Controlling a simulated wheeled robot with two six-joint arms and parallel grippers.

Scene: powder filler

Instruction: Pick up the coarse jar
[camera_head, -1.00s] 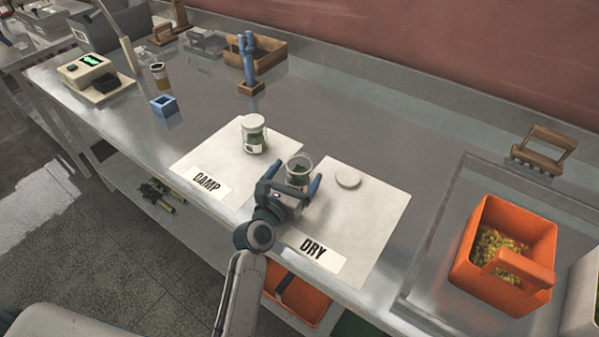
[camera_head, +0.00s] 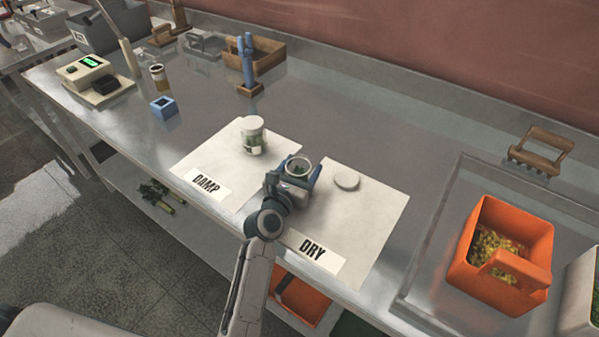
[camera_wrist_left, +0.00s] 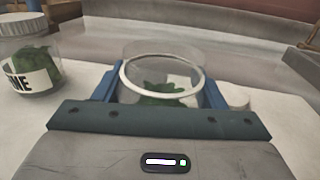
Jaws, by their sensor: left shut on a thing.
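An open glass jar with green leaves inside (camera_head: 299,167) stands between the DAMP and DRY mats; it also shows in the left wrist view (camera_wrist_left: 160,72). Its label is hidden from me. My left gripper (camera_head: 297,178) is shut on this jar, with a blue finger on each side of it. I cannot tell whether the jar's base touches the surface. A second, lidded jar with leaves (camera_head: 253,137) stands to the left on the DAMP mat. Its label in the left wrist view (camera_wrist_left: 30,80) ends in "NE". My right gripper is not in view.
A loose white lid (camera_head: 347,181) lies on the DRY mat (camera_head: 372,215). An orange bin with yellow-green contents (camera_head: 460,268) stands at the right. A scale (camera_head: 95,75), a blue cube holder (camera_head: 163,107) and a blue stand (camera_head: 249,65) are farther back. The middle of the steel bench is clear.

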